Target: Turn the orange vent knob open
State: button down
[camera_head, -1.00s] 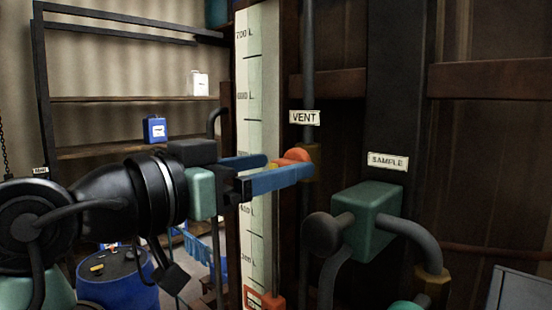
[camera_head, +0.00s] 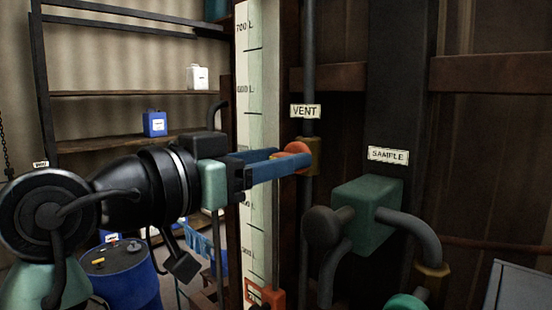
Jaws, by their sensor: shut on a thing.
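The orange vent knob (camera_head: 297,147) sits on a brass fitting (camera_head: 314,155) on the dark vertical vent pipe, just below the white VENT label (camera_head: 305,111). My gripper (camera_head: 292,158) reaches in from the left with its blue fingers on the knob. The fingers are shut on it, and the near finger hides its lower part. The orange top shows above the near finger. How far the knob is turned cannot be told from this view.
A green sample valve (camera_head: 366,216) with grey pipes stands close on the right, under the SAMPLE label (camera_head: 387,154). A white level scale (camera_head: 254,75) rises behind my fingers. A shelf (camera_head: 130,143) and a blue drum (camera_head: 122,278) are at the left.

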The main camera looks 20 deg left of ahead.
jog(key=shift+n, duration=0.3)
jog(key=shift+a+f+n, duration=0.1)
jog(key=shift+n, duration=4.2)
jog(key=shift+a+f+n, duration=0.1)
jog(key=shift+n, duration=4.2)
jog(key=shift+c, duration=1.4)
grip_release()
